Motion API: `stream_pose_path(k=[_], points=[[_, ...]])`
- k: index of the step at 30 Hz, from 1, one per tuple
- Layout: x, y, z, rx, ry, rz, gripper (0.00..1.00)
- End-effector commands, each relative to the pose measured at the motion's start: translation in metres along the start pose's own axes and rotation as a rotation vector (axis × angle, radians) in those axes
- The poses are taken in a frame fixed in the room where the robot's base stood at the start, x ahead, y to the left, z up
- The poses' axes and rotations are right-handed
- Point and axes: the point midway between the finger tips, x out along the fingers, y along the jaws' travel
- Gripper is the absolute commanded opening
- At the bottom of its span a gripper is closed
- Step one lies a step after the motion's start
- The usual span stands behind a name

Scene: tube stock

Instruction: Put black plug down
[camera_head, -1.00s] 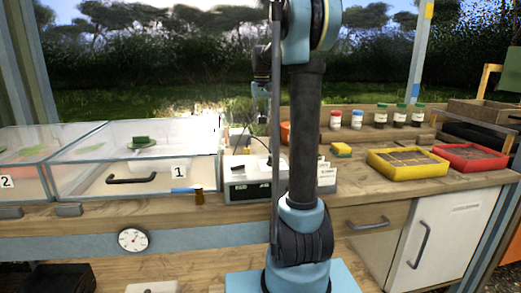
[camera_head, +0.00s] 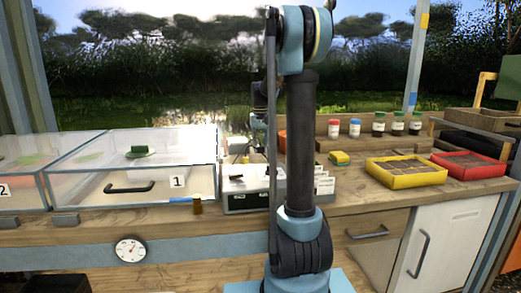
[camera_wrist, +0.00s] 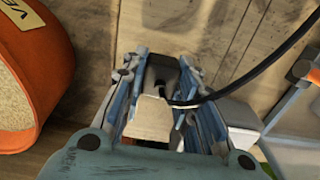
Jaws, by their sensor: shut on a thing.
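My gripper (camera_wrist: 160,68) is shut on the black plug (camera_wrist: 162,66), whose dark body shows between the blue fingers in the wrist view. A black cable (camera_wrist: 243,82) runs from the plug, curving up and to the right. A beige piece (camera_wrist: 151,117) sits in front of the plug, between the fingers; I cannot tell what it is. Wooden boards lie beyond the fingertips; I cannot tell whether the plug touches them. In the head view my arm hides most of the gripper and the plug, near a grey device (camera_head: 245,190) on the bench.
An orange round container (camera_wrist: 32,95) stands close left of my gripper. Clear boxes (camera_head: 130,170) fill the bench's left side. A yellow sponge (camera_head: 340,158), a yellow tray (camera_head: 405,173), a red tray (camera_head: 470,165) and several jars stand right of my arm.

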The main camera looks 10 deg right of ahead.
Motion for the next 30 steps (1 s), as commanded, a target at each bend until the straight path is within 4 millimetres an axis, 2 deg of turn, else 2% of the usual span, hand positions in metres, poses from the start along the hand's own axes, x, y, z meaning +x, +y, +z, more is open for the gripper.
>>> stream_pose_path(k=[23, 24, 26, 27, 30], points=[[0.015, 0.000, 0.000, 0.000, 0.000, 0.000, 0.00], [0.015, 0.000, 0.000, 0.000, 0.000, 0.000, 0.30], [0.015, 0.000, 0.000, 0.000, 0.000, 0.000, 0.43], [0.015, 0.000, 0.000, 0.000, 0.000, 0.000, 0.48], [0.015, 0.000, 0.000, 0.000, 0.000, 0.000, 0.48]])
